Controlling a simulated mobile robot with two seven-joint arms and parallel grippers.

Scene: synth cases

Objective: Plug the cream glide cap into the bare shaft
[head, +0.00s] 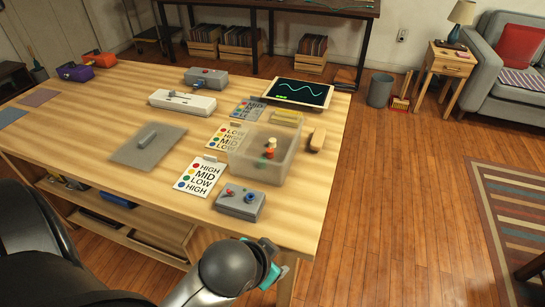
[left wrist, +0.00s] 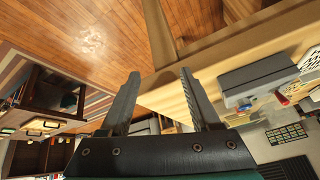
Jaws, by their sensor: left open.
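I cannot pick out the cream glide cap for certain. Small red, orange and pale caps (head: 269,151) stand in a translucent bin (head: 248,168) on the table, too small to tell apart. A white slider unit (head: 198,105) lies behind, with a small grey part on top; whether that is the bare shaft is unclear. A grey box (head: 238,206) with a blue and a red knob stands near the front edge; it also shows in the left wrist view (left wrist: 258,80). My left gripper (left wrist: 160,73) is open and empty by the table edge. My right gripper is not in view.
The table's front left is mostly clear.

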